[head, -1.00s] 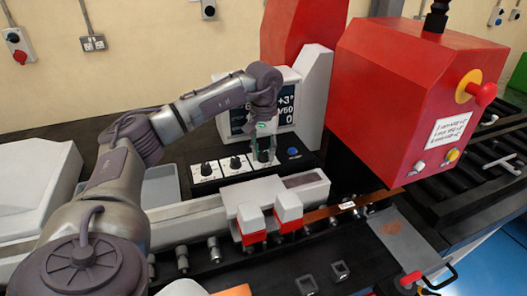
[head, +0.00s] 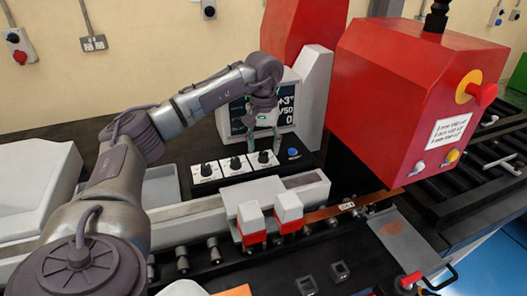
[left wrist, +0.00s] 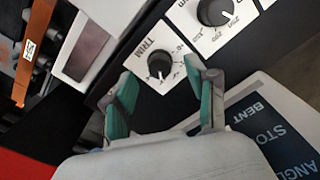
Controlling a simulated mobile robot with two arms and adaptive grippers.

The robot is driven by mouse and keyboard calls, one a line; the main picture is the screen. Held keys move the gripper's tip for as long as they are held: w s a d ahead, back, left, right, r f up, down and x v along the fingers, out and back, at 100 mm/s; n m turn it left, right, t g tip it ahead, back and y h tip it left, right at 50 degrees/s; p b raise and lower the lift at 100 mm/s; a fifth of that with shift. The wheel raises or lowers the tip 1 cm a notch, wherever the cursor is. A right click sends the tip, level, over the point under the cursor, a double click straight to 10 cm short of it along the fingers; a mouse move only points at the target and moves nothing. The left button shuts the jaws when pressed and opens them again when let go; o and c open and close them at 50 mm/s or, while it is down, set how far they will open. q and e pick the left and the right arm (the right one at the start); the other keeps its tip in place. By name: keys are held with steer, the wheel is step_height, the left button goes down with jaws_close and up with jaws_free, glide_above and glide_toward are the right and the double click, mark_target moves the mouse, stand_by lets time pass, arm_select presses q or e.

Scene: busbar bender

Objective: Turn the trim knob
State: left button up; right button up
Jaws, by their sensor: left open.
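The trim knob (left wrist: 159,64) is a black knob with a white pointer line on a white plate marked TRIM, between my open fingers in the left wrist view. In the head view, the trim knob (head: 263,157) is the rightmost of three black knobs on the panel. My left gripper (head: 263,143) is open and empty just above it, fingers pointing down. It also shows in the left wrist view (left wrist: 160,95), with green finger pads either side of the knob, apart from it. My right gripper is not in view.
Two other knobs (head: 236,163) (head: 206,169) sit left of the trim knob, and a blue button (head: 293,152) right of it. A display screen (head: 287,108) stands close behind. The red machine head (head: 400,100) overhangs at right; red-white blocks (head: 251,222) stand in front.

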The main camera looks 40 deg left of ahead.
mark_target(264, 153)
arm_select(q)
step_height(264, 153, up, 10)
steer(key=shift+f, duration=0.2)
stand_by(0.5)
